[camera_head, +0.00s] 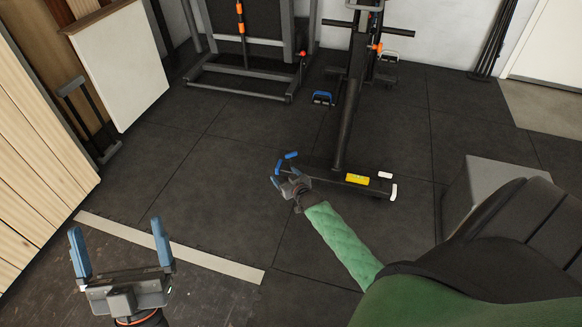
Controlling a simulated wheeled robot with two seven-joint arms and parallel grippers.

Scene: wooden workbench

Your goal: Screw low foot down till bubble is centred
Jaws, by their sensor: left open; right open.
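A dark exercise machine (343,130) stands on the floor, with a crossbar (324,175) at its near end. A small yellow block (357,179), seemingly the level, lies on the crossbar's right part; its bubble is too small to read. White pieces (394,192) show at the crossbar's right end. My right gripper (284,165) is open at the crossbar's left end, its blue fingers close to that end; I cannot tell whether they touch it. The foot there is not clearly visible. My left gripper (116,232) is open and empty at lower left, well away from the machine.
A grey box (500,185) stands at the right, partly behind my body. Another gym frame (245,90) stands at the back. Wooden boards (35,160) and a white panel (118,65) line the left. A pale floor strip (170,245) crosses the lower left. The middle floor is clear.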

